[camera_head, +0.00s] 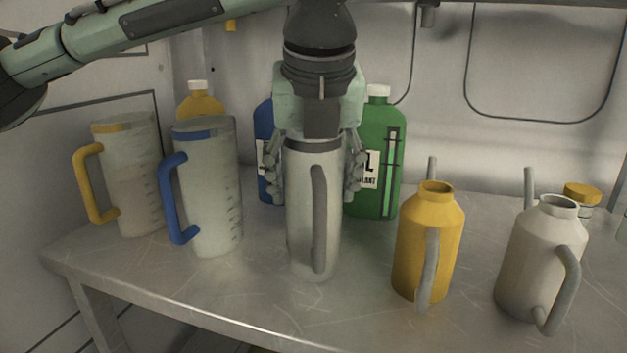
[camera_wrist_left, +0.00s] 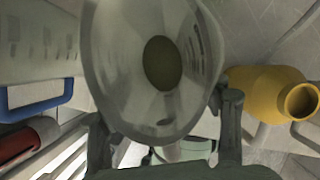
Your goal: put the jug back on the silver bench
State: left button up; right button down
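A pale translucent jug with a grey handle (camera_head: 313,235) is upright at the middle of the silver bench (camera_head: 215,293). Its base looks level with the bench top, but I cannot tell for sure whether it touches. My left gripper (camera_head: 315,180) points down over the jug, one finger on each side of its upper part. In the left wrist view the jug (camera_wrist_left: 160,105) fills the space between the fingers of my left gripper (camera_wrist_left: 168,118). I cannot tell whether the fingers press on it. My right gripper is not in view.
A yellow-handled jug (camera_head: 130,185) and a blue-handled jug (camera_head: 208,195) stand left. A yellow can (camera_head: 425,245) and a cream can (camera_head: 537,260) stand right. Behind are a green bottle (camera_head: 385,150), a blue bottle (camera_head: 265,150) and a yellow bottle (camera_head: 200,104). The bench's front strip is clear.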

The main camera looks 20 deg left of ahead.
aim_at(313, 154)
pick_arm(q)
jog(key=shift+o, duration=1.4)
jog(key=v, duration=1.2)
jog(key=shift+r, duration=0.2)
jog(key=x, duration=1)
jog(key=shift+w+a+r, duration=0.1)
jog(key=shift+w, duration=0.3)
jog(key=shift+r, duration=0.75)
